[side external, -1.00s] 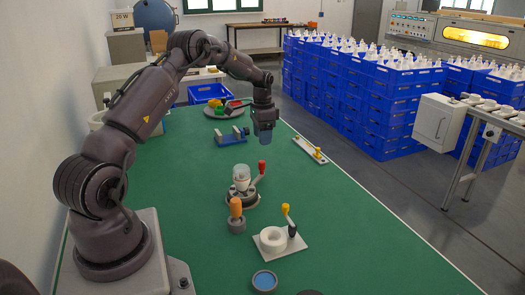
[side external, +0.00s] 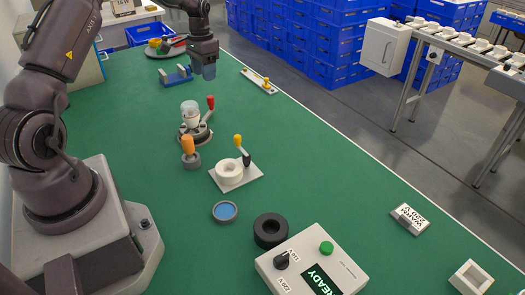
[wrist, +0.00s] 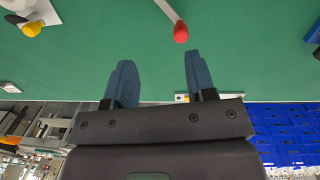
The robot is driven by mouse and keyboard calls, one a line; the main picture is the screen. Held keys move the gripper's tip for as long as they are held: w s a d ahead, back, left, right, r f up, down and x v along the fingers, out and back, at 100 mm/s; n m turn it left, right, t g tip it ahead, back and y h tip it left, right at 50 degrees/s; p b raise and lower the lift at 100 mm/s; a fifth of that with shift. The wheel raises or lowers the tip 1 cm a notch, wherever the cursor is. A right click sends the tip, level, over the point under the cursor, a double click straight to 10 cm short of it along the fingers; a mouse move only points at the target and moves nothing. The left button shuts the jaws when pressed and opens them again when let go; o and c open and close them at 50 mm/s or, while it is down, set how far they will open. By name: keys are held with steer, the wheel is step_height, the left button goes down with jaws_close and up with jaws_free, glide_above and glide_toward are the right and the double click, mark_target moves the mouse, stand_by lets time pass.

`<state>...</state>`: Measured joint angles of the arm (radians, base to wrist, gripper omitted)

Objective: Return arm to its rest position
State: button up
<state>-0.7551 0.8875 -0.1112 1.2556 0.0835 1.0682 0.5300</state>
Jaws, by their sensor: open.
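My gripper (side external: 208,70) hangs over the far part of the green table, just right of a small blue vise (side external: 177,76). It points down. In the wrist view its two blue fingers (wrist: 157,60) stand apart with nothing between them. The lever's red tip (wrist: 181,33) also shows in the wrist view, beyond the fingers.
A white strip (side external: 258,81) lies right of my gripper. Much green tabletop is clear.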

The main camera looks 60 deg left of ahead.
steer(key=s+d+r+n+t+y, duration=0.1)
steer(key=s+d+r, duration=0.2)
steer(key=d+r, duration=0.5)
steer(key=s+d+r+n, duration=0.1)
steer(key=s+d+r, duration=0.35)
steer(key=d, duration=0.55)
steer(key=s+d+r+m+t, duration=0.3)
steer(key=s+d+r+t, duration=0.2)
steer(key=s+d, duration=0.7)
step_height(320, 180, up, 3)
steer(key=shift+d+f, duration=0.2)
steer(key=shift+d, duration=0.8)
